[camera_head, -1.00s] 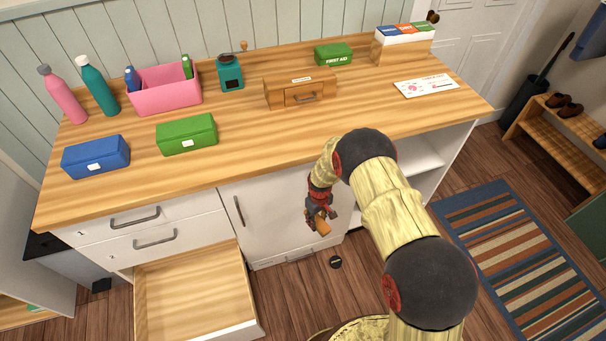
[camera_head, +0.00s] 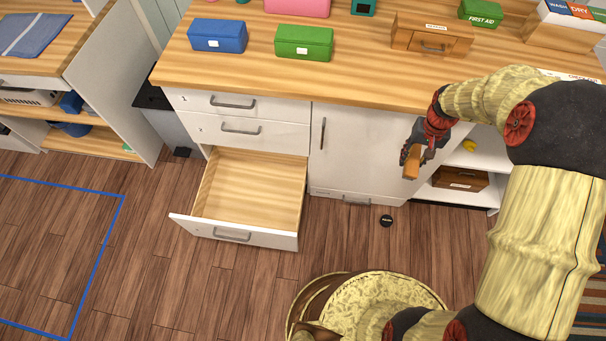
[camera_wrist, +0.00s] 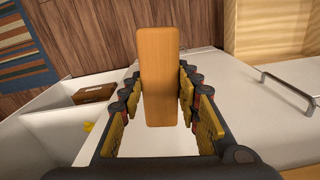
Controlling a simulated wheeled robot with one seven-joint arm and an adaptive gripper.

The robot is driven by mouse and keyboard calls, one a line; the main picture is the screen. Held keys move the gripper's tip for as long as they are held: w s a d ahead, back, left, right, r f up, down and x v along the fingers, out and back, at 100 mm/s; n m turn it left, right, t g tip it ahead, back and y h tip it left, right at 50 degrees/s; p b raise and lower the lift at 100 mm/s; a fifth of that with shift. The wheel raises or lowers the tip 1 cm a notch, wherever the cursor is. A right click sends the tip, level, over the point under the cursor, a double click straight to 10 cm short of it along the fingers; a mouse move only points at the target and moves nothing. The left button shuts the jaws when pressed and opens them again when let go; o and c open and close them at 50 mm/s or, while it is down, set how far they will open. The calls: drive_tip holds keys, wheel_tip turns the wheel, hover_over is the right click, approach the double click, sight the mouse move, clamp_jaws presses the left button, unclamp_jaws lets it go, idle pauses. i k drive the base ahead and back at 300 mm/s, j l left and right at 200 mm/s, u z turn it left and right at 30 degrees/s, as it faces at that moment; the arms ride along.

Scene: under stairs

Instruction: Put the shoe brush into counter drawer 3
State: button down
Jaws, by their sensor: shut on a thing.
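The shoe brush (camera_head: 411,162), an orange-brown wooden block, is held in my gripper (camera_head: 416,150) in front of the white cabinet door. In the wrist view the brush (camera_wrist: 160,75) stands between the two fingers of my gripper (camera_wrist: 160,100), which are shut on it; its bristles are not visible. The bottom drawer (camera_head: 248,185), third down in the counter's left stack, is pulled out and its visible inside is empty. It lies left of my gripper and apart from it. The two drawers above it are shut.
The wooden counter top (camera_head: 370,85) carries a blue box (camera_head: 217,36), a green box (camera_head: 304,43) and a wooden chest (camera_head: 430,40). A black puck (camera_head: 387,221) lies on the floor. Open shelves with a brown box (camera_head: 460,178) are at right. Floor left of the drawer is clear.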

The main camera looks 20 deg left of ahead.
sight(230, 215)
drive_tip(key=j+u, duration=0.25)
drive_tip(key=u, duration=0.2)
drive_tip(key=j+u, duration=0.2)
drive_tip(key=u, duration=0.25)
drive_tip(key=i+j+u, duration=0.15)
drive_tip(key=u, duration=0.35)
drive_tip(key=i+j, duration=0.2)
drive_tip(key=j, duration=0.15)
